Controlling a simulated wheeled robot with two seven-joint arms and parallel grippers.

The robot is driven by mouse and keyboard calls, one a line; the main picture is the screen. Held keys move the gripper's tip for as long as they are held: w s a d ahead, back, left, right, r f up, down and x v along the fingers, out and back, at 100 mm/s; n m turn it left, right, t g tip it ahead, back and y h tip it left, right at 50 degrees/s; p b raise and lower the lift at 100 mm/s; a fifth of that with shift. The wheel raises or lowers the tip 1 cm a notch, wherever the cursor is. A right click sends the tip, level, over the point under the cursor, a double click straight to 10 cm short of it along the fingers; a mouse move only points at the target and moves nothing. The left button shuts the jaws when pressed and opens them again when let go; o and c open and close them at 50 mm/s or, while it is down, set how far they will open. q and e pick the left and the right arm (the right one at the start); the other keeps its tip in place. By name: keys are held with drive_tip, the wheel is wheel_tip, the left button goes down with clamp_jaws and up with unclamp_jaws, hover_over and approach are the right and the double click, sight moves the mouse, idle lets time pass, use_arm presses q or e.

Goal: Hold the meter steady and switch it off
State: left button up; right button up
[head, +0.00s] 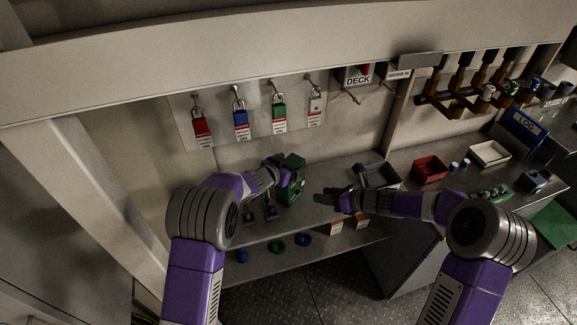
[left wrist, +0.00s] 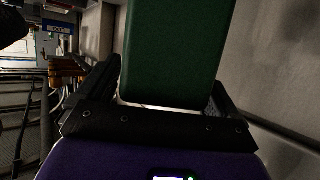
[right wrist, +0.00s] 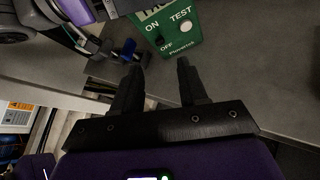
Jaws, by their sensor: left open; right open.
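The green meter (head: 291,188) stands on the grey bench below the padlocks. Its face in the right wrist view (right wrist: 178,38) carries ON and OFF labels, a white round TEST button (right wrist: 186,27) and a small dark switch by the ON and OFF labels, whose position I cannot tell. My left gripper (head: 284,177) is open at the meter. In the left wrist view the green body (left wrist: 175,50) lies between its two fingers, and contact is unclear. My right gripper (head: 328,197) is open and empty to the right of the meter, its fingertips (right wrist: 160,65) pointing toward the face, apart from it.
Padlocks hang on the wall panel (head: 258,112). A dark tray (head: 381,174), a red bin (head: 430,168) and a white tray (head: 490,153) stand to the right. Rings (head: 276,246) lie on the lower shelf.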

sight(293, 185)
use_arm(q)
drive_tip(key=c, duration=1.3)
drive_tip(key=shift+c, duration=0.3)
use_arm(e)
drive_tip(key=shift+a+f, duration=0.1)
drive_tip(key=shift+f, duration=0.05)
drive_tip(key=c, duration=0.5)
drive_tip(key=shift+s+a+f+n+y, duration=0.1)
drive_tip(key=shift+a+f+n+y, duration=0.05)
drive_tip(key=shift+f+n+y, duration=0.2)
drive_tip(key=shift+c, duration=0.9)
drive_tip(key=shift+a+f+n+t+y, duration=0.3)
drive_tip(key=shift+a+f+n+y, duration=0.3)
drive_tip(key=shift+y, duration=0.35)
clamp_jaws()
drive_tip(key=shift+w+a+f+n+t+y, duration=0.3)
drive_tip(key=shift+w+a+t+y, duration=0.15)
drive_tip(key=shift+w+a, duration=0.4)
drive_tip(key=shift+w+a+f+n+t+y, duration=0.2)
drive_tip(key=shift+w+a+n+t+y, duration=0.15)
drive_tip(key=shift+w+a+t, duration=0.35)
drive_tip(key=shift+w+a+f+n+t+y, duration=0.3)
drive_tip(key=shift+w+a+t+y, duration=0.1)
drive_tip(key=shift+w+a, duration=0.55)
